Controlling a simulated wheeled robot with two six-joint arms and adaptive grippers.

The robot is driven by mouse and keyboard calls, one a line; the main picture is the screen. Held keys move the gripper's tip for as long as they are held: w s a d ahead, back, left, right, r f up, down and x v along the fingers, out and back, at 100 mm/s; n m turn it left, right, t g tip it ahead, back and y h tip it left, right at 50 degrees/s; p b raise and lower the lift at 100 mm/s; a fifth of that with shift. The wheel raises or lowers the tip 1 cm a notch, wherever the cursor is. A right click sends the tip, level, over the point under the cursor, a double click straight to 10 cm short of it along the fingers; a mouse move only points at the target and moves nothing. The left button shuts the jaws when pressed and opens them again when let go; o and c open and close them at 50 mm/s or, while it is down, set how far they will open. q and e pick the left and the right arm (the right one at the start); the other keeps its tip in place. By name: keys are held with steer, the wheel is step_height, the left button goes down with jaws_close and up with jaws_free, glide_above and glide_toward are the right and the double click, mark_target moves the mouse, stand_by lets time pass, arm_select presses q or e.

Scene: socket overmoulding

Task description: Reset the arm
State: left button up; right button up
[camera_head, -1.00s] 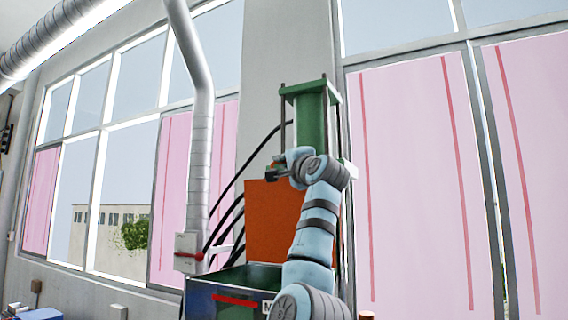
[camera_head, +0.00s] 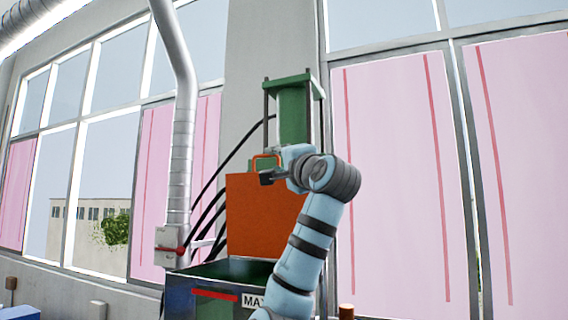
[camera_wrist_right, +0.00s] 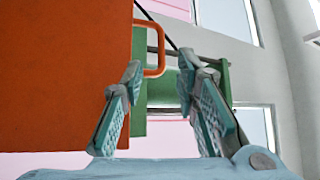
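My right arm rises from the bottom of the head view and its gripper (camera_head: 268,170) is raised in front of the upper part of an orange panel (camera_head: 250,225). In the right wrist view the right gripper (camera_wrist_right: 165,95) has its two fingers spread apart with nothing between them. The orange handle (camera_wrist_right: 158,55) of the panel shows just beyond the fingers, apart from them as far as I can tell. My left gripper is not in view.
A green press (camera_head: 293,110) stands behind the arm. A dark metal bin (camera_head: 205,285) with a red stripe is below. A wall switch box (camera_head: 168,243) and a silver duct pipe (camera_head: 183,130) are at left, with black hoses between. Pink-shaded windows (camera_head: 395,180) fill the right.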

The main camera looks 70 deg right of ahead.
steer(key=v, duration=0.3)
steer(key=shift+s+a, duration=0.25)
steer(key=shift+s, duration=0.05)
steer(key=shift+w+d, duration=0.1)
